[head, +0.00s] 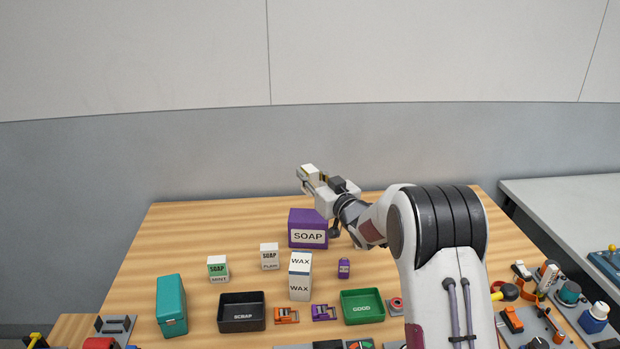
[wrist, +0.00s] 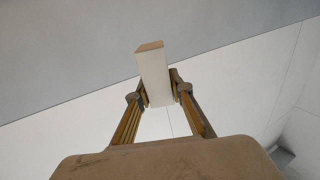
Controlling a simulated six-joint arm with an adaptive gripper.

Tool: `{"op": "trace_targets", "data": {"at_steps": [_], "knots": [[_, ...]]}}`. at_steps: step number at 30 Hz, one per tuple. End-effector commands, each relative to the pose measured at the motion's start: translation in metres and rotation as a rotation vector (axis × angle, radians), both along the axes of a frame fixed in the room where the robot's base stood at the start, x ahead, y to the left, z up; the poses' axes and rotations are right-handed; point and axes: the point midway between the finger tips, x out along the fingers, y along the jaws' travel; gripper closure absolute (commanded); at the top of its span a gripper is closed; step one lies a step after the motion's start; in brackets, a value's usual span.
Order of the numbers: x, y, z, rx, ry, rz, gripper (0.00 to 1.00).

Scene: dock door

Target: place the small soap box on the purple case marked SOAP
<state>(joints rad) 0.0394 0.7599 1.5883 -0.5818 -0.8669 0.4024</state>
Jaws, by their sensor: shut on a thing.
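The purple case marked SOAP (head: 308,217) stands near the back of the wooden table. My gripper (head: 311,178) is shut on a small white box (head: 310,169), held up high, and in the picture it appears above the case, clearly apart from it. In the wrist view my gripper (wrist: 160,96) has one finger on each side of the white box (wrist: 155,75), which has a tan end face. No lettering shows on the held box.
White WAX boxes (head: 300,275) stand stacked in front of the case, with a small purple item (head: 344,268) to their right. A teal box (head: 171,305), black SCRAP tray (head: 242,328) and green GOOD tray (head: 363,320) line the front. The table's back left is clear.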

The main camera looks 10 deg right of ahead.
Motion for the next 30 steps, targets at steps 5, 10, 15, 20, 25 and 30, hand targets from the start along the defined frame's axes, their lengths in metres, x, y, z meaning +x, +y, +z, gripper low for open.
{"op": "trace_targets", "data": {"at_steps": [5, 10, 15, 20, 25, 30], "knots": [[0.006, 0.000, 0.001, 0.001, -0.002, 0.001, 1.00], [0.017, 0.000, 0.002, -0.001, 0.000, 0.002, 1.00], [0.027, 0.000, 0.003, 0.000, 0.001, 0.003, 1.00], [0.029, 0.000, 0.003, -0.001, 0.001, 0.003, 1.00], [0.029, 0.000, 0.003, 0.000, 0.001, 0.003, 1.00], [0.029, 0.000, -0.001, 0.000, 0.002, 0.003, 1.00]]}}
